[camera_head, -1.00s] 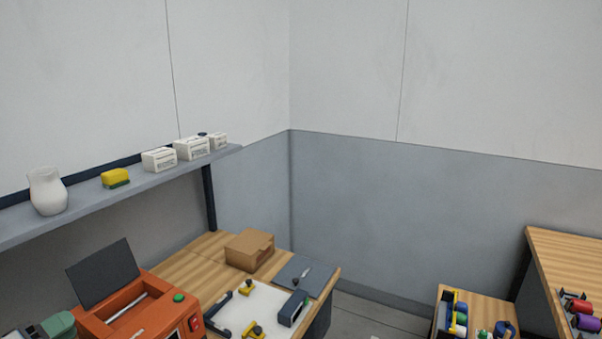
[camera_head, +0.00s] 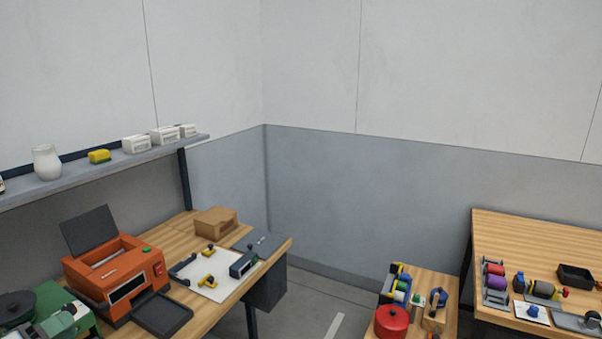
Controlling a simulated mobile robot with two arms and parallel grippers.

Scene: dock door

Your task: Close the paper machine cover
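The orange paper machine (camera_head: 118,272) stands on the wooden workbench at the left. Its dark flat cover (camera_head: 89,231) is raised and leans back at the rear of the machine, so the top opening (camera_head: 105,256) is uncovered. A green button and a red switch show on its right side. A dark tray (camera_head: 162,314) lies at its front. I cannot make out either gripper in the head view, and nothing touches the cover.
A green machine (camera_head: 80,319) with a dark disc stands left of the orange one. A cardboard box (camera_head: 215,222) and a white board (camera_head: 214,275) with yellow-handled parts lie to its right. A shelf (camera_head: 112,170) runs above. Floor shows between this bench and the right-hand tables.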

